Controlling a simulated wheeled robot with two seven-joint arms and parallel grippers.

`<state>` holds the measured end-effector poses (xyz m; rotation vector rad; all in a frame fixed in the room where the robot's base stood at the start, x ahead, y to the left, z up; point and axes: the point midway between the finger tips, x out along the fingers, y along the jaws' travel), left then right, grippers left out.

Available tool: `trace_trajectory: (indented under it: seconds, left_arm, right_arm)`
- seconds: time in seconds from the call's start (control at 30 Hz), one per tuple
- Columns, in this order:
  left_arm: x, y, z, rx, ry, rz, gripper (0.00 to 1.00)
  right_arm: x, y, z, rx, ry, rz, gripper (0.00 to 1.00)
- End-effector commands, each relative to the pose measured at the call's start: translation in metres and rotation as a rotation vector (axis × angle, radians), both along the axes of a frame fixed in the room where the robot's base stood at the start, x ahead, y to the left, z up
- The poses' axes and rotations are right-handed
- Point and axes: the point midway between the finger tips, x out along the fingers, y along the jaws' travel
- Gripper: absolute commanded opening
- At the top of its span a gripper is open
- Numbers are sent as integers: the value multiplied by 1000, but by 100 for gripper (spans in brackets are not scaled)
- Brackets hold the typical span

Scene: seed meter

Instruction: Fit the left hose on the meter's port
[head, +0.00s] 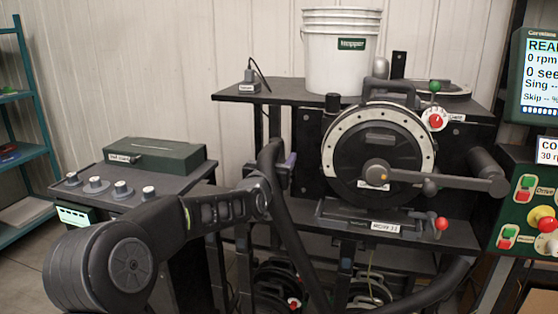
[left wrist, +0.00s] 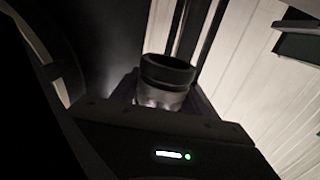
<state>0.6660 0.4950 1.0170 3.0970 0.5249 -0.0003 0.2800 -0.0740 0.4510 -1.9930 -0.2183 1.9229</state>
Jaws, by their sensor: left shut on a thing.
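The meter (head: 378,150) is a round black housing with a pale ring, upright on the stand at centre right in the head view. A short black stub (head: 333,103) stands at its upper left; I cannot tell if this is the port. The left hose (head: 291,222) is thick and black and rises to my left gripper (head: 277,168), left of the meter and apart from it. My left gripper is shut on the hose near its upper end. In the left wrist view, a dark collar (left wrist: 167,73) on a grey cylinder stands above the gripper body. My right gripper is out of view.
A white bucket (head: 341,50) stands on the upper shelf. A crank arm (head: 440,180) and a red-knobbed lever (head: 441,224) project at the meter's front. A bench with a green box (head: 160,157) is left, a control panel (head: 527,205) right. Another black hose (head: 432,288) curves below.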

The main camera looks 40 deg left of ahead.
Motion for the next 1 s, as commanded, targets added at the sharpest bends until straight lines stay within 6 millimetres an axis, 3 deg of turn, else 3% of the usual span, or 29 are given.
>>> trace_trajectory:
  seconds: [1.0]
  left_arm:
    - [0, 0, 56, 2, -2, 0, 0]
  right_arm:
    - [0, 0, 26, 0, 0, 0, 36]
